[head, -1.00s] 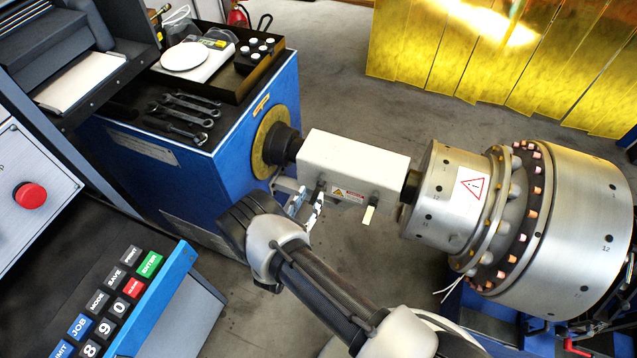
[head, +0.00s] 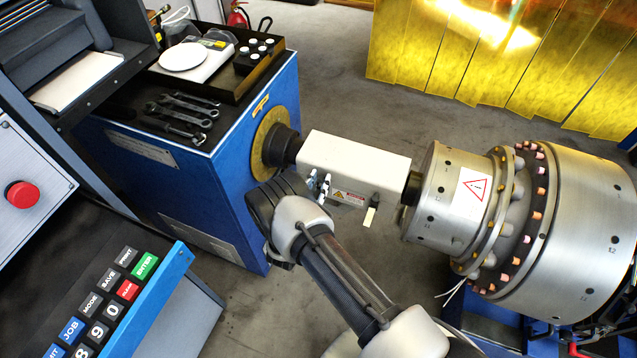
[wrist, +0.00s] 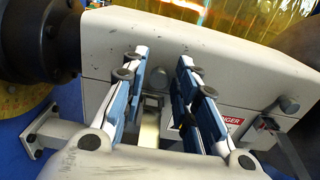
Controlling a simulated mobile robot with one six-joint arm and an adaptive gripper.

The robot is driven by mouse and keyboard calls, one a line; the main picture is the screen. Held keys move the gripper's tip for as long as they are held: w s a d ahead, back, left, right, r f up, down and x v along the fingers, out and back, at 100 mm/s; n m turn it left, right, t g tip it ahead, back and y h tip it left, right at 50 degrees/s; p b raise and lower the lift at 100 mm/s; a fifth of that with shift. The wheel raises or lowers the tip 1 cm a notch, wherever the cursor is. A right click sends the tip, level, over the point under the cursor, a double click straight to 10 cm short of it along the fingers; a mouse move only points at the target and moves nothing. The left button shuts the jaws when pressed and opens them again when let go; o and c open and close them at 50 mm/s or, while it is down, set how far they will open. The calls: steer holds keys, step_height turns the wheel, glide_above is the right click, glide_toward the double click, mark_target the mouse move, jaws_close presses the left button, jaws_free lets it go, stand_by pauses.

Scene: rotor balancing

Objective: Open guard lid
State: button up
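The guard lid (head: 360,155) is a long white box cover over the shaft between the blue machine head and the metal rotor, and it looks closed. A warning label (head: 347,197) is on its front side, with a small pale tab (head: 370,215) hanging to the right. My gripper (head: 323,185) is at the front side of the guard, partly hidden by my wrist. In the wrist view, my gripper (wrist: 163,65) is open, its two blue-lined fingers apart against the guard (wrist: 220,70) behind. A rounded grey knob (wrist: 158,78) shows between the fingers; contact cannot be told.
The large rotor (head: 565,230) stands right of the guard. The blue machine cabinet (head: 235,150) with wrenches and a tray on top is at left. A control panel (head: 110,300) is at lower left. Yellow curtains (head: 480,60) hang behind. A second knob (wrist: 289,103) is right of my fingers.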

jaws_close()
stand_by(0.3)
steer(key=shift+r, duration=0.1)
